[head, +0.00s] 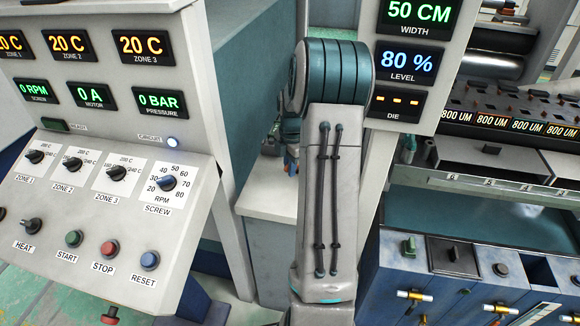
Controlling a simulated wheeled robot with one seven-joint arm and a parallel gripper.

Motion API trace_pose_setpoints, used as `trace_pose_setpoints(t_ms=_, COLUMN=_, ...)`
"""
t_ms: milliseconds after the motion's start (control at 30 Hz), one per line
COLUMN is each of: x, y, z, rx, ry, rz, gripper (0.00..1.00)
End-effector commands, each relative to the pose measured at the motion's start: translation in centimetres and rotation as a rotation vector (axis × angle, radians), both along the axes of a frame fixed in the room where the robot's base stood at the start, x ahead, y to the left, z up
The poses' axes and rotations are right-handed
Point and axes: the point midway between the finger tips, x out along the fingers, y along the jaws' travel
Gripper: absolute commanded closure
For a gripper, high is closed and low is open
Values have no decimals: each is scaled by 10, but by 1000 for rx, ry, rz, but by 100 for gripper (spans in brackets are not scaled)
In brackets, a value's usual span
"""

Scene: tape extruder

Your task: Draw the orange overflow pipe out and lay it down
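I cannot make out the orange overflow pipe in the head view. A trough of teal water (465,213) lies at the right, with a pale blurred patch on its surface. Small orange-yellow pieces, including a valve handle (414,295), sit on the blue cabinet front below it; none is clearly a pipe. My arm stands upright in the middle of the picture and hides what is behind it. My gripper is not seen.
A control panel (100,190) with knobs and buttons fills the left. A display column (410,112) stands right of my arm. A blue cabinet (390,275) with fittings is at lower right. A pale ledge (268,197) shows between panel and arm.

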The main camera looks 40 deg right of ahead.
Motion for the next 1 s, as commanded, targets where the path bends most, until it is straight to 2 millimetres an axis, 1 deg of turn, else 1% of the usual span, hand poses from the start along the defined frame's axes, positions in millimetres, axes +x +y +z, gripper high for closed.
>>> trace_pose_setpoints(t_ms=1000, x=1, y=13, z=-17, rx=-142, ry=11, rz=2, gripper=92)
